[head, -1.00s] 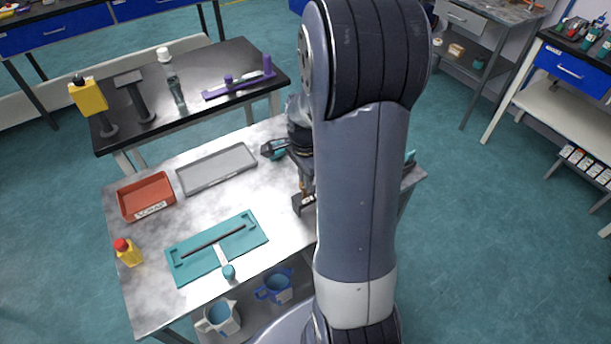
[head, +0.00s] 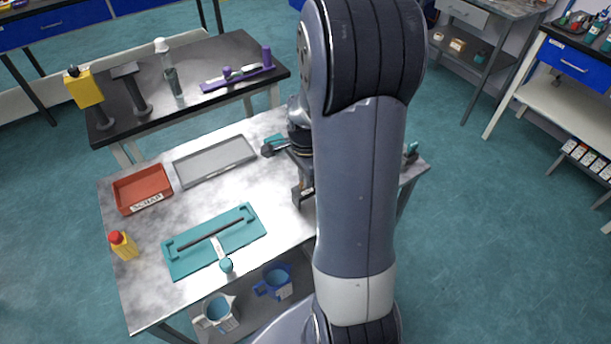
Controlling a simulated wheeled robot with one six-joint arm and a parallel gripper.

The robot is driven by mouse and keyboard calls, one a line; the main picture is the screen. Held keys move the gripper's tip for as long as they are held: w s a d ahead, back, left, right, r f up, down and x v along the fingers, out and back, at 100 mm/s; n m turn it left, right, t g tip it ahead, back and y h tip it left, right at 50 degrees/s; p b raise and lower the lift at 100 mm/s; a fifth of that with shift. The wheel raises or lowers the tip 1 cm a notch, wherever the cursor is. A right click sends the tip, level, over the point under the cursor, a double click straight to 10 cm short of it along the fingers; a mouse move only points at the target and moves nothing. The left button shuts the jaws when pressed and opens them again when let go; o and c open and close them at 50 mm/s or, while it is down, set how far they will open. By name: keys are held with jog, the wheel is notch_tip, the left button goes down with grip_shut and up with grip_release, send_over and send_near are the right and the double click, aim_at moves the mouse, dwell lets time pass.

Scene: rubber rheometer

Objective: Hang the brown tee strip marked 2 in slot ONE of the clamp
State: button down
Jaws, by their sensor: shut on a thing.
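My gripper (head: 303,190) is at the right part of the grey table, mostly hidden behind my own arm. Its lower part shows as dark blocks just left of the arm. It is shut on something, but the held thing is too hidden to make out. A teal board (head: 190,265) with raised end brackets lies at the table's front, left of my gripper. A long dark brown bar (head: 210,234) spans between the brackets, and a pale tab sits below its middle. I cannot read a mark 2 or any slot label, and cannot identify the clamp for sure.
A red scrap tray (head: 157,201) and a grey tray (head: 215,178) stand behind the teal board. A yellow bottle (head: 123,246) with a red cap stands at the left. Jugs (head: 218,312) sit on the shelf below. The tabletop between board and gripper is clear.

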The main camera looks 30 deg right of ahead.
jog(key=shift+f, duration=0.15)
jog(key=c, duration=1.4)
grip_release()
jog(key=shift+c, duration=0.2)
notch_tip(320, 180, up, 6)
jog(key=p, duration=0.4)
jog(key=shift+p, duration=0.4)
jog(key=shift+s, duration=0.1)
